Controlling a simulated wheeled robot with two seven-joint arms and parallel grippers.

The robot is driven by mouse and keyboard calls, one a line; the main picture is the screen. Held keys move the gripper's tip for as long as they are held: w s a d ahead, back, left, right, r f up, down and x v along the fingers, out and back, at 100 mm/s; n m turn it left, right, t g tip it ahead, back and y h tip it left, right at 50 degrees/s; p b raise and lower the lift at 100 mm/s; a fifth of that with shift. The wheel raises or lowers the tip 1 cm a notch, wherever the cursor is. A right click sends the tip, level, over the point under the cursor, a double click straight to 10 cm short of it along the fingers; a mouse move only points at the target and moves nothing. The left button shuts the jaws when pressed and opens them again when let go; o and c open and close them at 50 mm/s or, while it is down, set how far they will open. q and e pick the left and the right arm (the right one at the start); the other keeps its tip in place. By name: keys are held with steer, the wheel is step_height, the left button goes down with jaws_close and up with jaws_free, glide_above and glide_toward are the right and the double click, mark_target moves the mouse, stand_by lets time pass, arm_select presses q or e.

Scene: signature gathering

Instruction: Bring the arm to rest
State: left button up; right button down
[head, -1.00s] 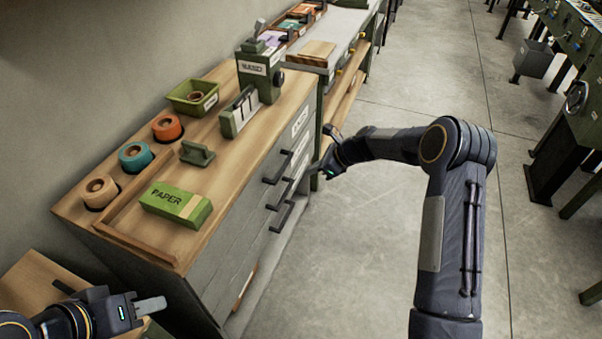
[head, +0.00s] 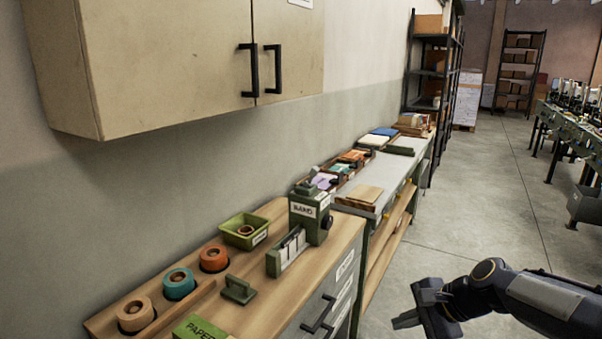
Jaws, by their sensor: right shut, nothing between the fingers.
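My right gripper (head: 408,318) is at the lower right in the head view, over the floor to the right of the wooden-topped cabinet. It is shut and empty, apart from the cabinet and everything on it. My right arm (head: 520,290) comes in from the right edge. My left gripper is out of view.
A wall cupboard (head: 170,65) hangs above left. A long bench (head: 395,170) runs behind. The floor (head: 480,200) at right is open.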

steer(key=s+n+h, duration=0.2)
steer(key=s+n, duration=1.1)
steer(key=s, duration=1.2)
steer(key=shift+s+a+f+t+h, duration=0.2)
steer(key=shift+a+t+h, duration=0.1)
steer(key=shift+t, duration=0.1)
